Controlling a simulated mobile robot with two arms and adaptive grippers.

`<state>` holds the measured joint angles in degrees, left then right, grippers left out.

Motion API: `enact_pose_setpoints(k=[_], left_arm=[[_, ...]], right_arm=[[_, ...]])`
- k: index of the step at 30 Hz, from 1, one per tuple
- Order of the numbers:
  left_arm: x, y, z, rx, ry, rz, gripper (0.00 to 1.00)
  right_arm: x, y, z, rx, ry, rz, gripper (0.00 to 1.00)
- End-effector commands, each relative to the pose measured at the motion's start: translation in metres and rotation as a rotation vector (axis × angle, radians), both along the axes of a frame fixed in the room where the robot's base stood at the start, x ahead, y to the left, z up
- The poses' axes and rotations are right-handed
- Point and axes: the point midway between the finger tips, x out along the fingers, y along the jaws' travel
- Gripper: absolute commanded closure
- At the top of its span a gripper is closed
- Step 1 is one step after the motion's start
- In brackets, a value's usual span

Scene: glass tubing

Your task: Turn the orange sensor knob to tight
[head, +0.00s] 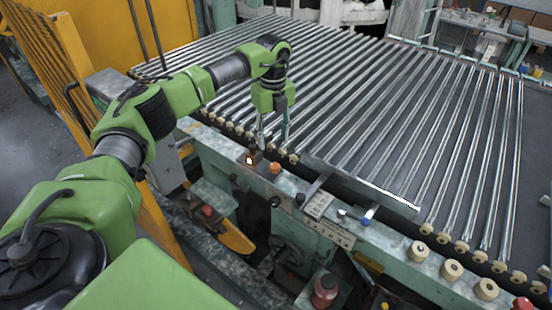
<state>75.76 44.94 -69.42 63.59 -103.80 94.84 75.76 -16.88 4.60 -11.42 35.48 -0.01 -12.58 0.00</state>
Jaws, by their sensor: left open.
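An orange knob (274,168) sits on top of the machine's pale green front rail, just in front of the roller bed. My left arm reaches over from the left, and my left gripper (272,137) points down, a little above and behind the orange knob in the picture. Its two fingers are spread apart with nothing between them. The gripper looks apart from the knob, but the depth between them is hard to judge. The knob's setting is too small to read. My right gripper is not in view.
A dark block with a bright spot (251,158) stands on the rail just left of the knob. A blue-handled valve (367,218) and wooden rollers (419,251) lie further right. Glass tubes (400,110) cover the bed behind. A yellow fence (72,80) stands left.

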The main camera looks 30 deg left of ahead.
Motion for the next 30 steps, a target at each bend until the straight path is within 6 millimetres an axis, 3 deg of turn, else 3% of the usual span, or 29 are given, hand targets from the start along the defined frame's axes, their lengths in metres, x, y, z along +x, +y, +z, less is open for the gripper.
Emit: enact_pose_setpoints(k=[3, 6, 8, 15, 20, 28, 30], left_arm=[[-0.001, -0.001, -0.024, 0.000, 0.006, -0.003, 0.57], [-0.001, -0.002, -0.046, -0.002, 0.005, -0.002, 0.57], [-0.001, -0.002, -0.059, -0.002, 0.005, -0.002, 0.57], [0.001, -0.002, -0.095, -0.003, 0.001, -0.003, 0.57], [0.001, -0.002, -0.106, -0.003, -0.001, -0.004, 0.57], [0.001, -0.002, -0.107, -0.003, -0.001, -0.004, 0.57], [0.001, -0.002, -0.107, -0.003, -0.001, -0.004, 0.73]], right_arm=[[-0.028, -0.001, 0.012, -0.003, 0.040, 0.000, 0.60], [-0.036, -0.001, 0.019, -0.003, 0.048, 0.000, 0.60], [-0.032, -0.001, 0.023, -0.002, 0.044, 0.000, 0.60], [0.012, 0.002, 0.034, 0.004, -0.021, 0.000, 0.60], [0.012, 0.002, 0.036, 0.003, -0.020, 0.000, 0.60], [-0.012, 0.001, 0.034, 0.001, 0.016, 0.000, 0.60], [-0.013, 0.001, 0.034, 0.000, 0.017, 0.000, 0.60]])
